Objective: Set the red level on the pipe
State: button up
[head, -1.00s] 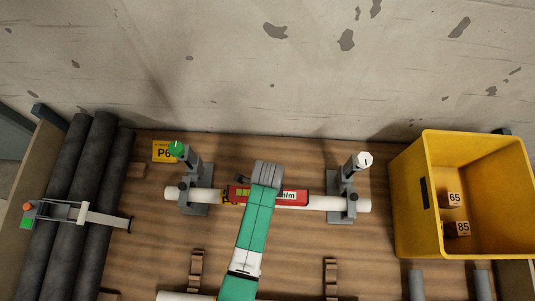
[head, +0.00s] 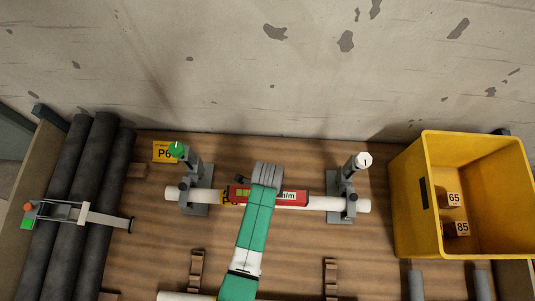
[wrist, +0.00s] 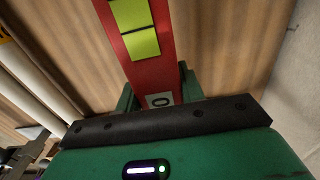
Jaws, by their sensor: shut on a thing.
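The red level (head: 290,197) lies along the white pipe (head: 317,203) in the head view, between the two grey clamps. From this view I cannot tell whether it touches the pipe. My gripper (head: 264,190) is at the level's middle and covers part of it. In the wrist view the red level (wrist: 170,70), with yellow-green windows, runs up from between the jaws of my gripper (wrist: 160,98). The gripper is shut on it. The pipe (wrist: 35,80) shows at the left of the wrist view, apart from the level in the picture.
The left clamp (head: 196,197) has a green knob, the right clamp (head: 345,195) a white one. A yellow bin (head: 412,215) with numbered blocks stands at right. Dark pipes (head: 62,215) with a caliper-like tool (head: 75,213) lie at left. A yellow P6 tag (head: 163,152) is behind the left clamp.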

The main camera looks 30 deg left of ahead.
jog(key=shift+f, duration=0.25)
dwell(0.6)
jog(key=o, duration=1.2)
notch_tip(320, 180, up, 8)
jog(key=shift+f+p, duration=0.1)
jog(key=shift+p, duration=1.1)
